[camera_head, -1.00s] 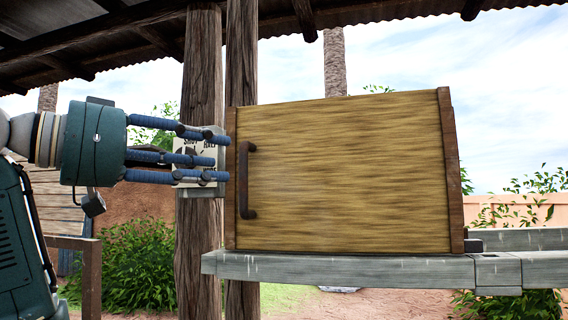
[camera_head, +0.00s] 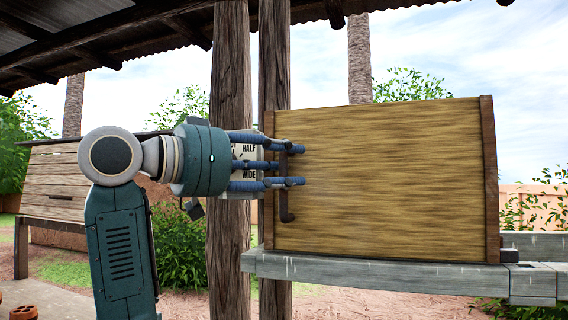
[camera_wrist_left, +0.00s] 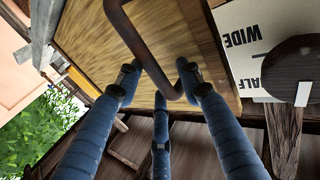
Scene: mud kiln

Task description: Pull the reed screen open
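The reed screen (camera_head: 390,180) is a straw-coloured panel with dark wooden side posts, standing on a grey beam. It looks closed. Its dark bar handle (camera_head: 286,208) is upright near its left edge. My left gripper (camera_head: 291,164) is at the handle, its blue fingers reaching over the handle's middle and partly hiding it. In the left wrist view, the handle (camera_wrist_left: 145,48) passes between the spread fingers of my left gripper (camera_wrist_left: 160,78). The fingers are open and not closed on the bar. My right gripper is not in view.
A grey beam (camera_head: 370,271) runs under the screen. Wooden posts (camera_head: 231,240) stand just left of the screen, behind my left gripper. A white sign reading "HALF" and "WIDE" (camera_head: 246,152) is behind the fingers. A slatted wooden panel (camera_head: 55,180) is further left.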

